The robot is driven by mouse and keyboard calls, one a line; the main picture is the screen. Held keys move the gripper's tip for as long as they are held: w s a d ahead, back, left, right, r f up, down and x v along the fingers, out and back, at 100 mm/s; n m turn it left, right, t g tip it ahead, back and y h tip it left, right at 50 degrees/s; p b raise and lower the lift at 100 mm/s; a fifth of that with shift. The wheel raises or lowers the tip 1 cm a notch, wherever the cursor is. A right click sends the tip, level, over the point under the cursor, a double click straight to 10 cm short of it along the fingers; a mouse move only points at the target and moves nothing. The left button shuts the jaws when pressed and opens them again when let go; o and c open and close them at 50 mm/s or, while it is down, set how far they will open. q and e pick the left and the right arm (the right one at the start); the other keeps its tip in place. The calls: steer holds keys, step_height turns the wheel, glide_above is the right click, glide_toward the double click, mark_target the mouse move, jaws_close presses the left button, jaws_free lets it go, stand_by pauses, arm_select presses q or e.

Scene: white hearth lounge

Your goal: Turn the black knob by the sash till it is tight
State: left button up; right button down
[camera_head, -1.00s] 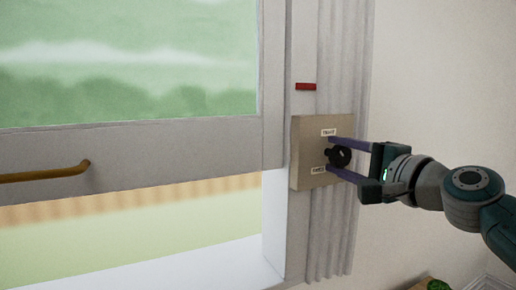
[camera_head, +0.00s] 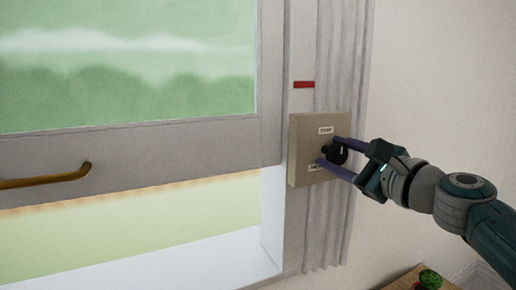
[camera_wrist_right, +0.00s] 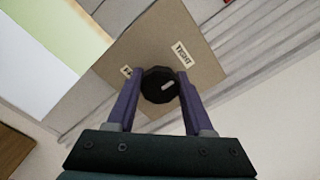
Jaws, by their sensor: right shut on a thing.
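The black knob (camera_head: 336,153) is on a beige box (camera_head: 306,155) fixed to the window frame beside the sash (camera_head: 130,150). A label reading TIGHT (camera_head: 326,130) is above the knob, and a second label (camera_head: 315,166) below it is partly covered by a finger. My right gripper (camera_head: 332,151) has its two purple fingers on either side of the knob, shut on it. In the right wrist view the knob (camera_wrist_right: 159,86) sits between the fingers and shows a pale mark on its face. My left gripper is not in view.
A red strip (camera_head: 304,84) is on the frame above the box. A brass handle (camera_head: 45,178) is on the sash, which is raised above an open gap. A small green plant (camera_head: 430,279) stands low at the right. The wall at right is bare.

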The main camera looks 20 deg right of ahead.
steer(key=shift+f, duration=0.1)
stand_by(0.4)
steer(key=shift+c, duration=1.4)
jaws_free()
steer(key=s, duration=1)
steer(key=shift+d, duration=0.4)
steer(key=shift+p, duration=0.3)
